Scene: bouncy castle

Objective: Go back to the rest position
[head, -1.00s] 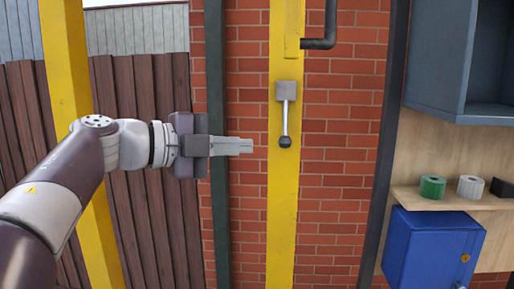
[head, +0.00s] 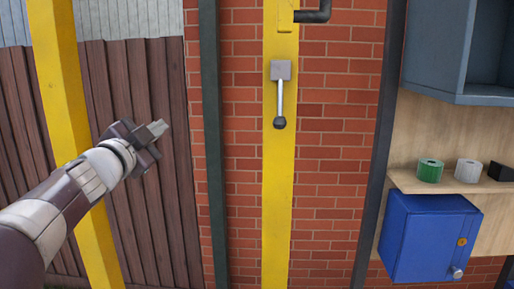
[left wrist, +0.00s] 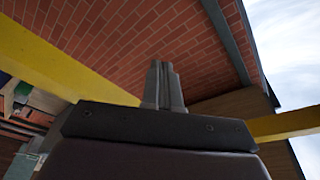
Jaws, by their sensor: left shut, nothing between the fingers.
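My left gripper (head: 157,128) is at the left of the head view, in front of the brown fence and well to the left of the lever. It is shut and empty. Its closed fingers (left wrist: 163,85) also show in the left wrist view, pointing toward the brick wall. The lever (head: 279,95) has a grey base and a dark ball at its lower end. It hangs straight down on the yellow post, apart from my gripper. My right gripper is not in view.
A yellow pole (head: 62,100) stands close behind my left arm. A blue box (head: 425,238) sits below a wooden shelf (head: 455,184) holding a green roll (head: 430,170) and a white roll (head: 467,171). A grey-blue cabinet (head: 425,50) is above. The space before the lever is clear.

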